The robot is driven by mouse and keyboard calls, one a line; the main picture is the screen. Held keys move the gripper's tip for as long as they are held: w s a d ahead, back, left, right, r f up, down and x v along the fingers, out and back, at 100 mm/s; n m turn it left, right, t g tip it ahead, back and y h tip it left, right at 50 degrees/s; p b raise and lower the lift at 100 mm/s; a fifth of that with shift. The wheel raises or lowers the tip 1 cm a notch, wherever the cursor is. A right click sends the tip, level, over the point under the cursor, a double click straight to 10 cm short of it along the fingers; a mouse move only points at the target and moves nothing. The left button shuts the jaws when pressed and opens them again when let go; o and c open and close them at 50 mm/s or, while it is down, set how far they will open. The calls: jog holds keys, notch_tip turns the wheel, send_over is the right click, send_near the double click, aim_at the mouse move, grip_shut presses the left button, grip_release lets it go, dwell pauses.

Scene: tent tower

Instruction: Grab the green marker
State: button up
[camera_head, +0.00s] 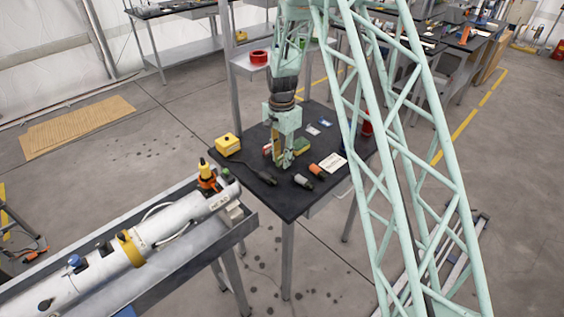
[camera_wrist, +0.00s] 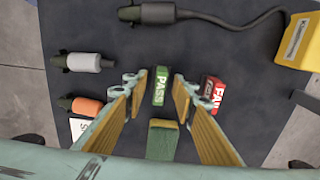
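The green marker (camera_wrist: 160,86), a small block lettered PASS, lies on the dark table top (camera_head: 309,201). In the wrist view it shows in the gap between the fingertips of my gripper (camera_wrist: 157,90), with space on both sides. My gripper (camera_head: 282,160) is open, pointing down low over the table in the head view. Whether the fingertips are level with the marker or above it, I cannot tell. In the head view the gripper largely hides the marker. A red marker lettered FAIL (camera_wrist: 212,92) lies just right of the right fingertip in the wrist view.
A green-and-yellow block (camera_wrist: 162,139) lies close by, between the finger bases in view. Grey (camera_wrist: 84,62) and orange (camera_wrist: 87,106) connectors lie left. A black cable connector (camera_wrist: 146,14) lies beyond the marker. A yellow box (camera_head: 227,144) stands at the table's left edge.

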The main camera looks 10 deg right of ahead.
dwell(0.6)
grip_shut()
